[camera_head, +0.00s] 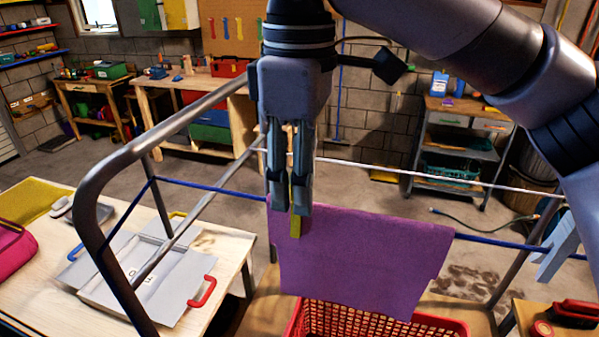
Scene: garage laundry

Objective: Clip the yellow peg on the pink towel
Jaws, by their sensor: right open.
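A purple-pink towel (362,262) hangs over a blue line in the middle of the head view. The yellow peg (296,224) is at the towel's upper left edge, its lower part showing in front of the cloth. My right gripper (291,205) points down right above it, with its two fingers open on either side of the peg's upper part. The fingers hide most of the peg, so I cannot tell whether its jaws grip the towel and line. My left gripper is not in view.
A metal rack frame (95,205) holds the blue line. A red basket (375,322) stands under the towel. A light-blue object (558,247) is at the line's right end. A wooden table (215,250) with grey boards stands at left.

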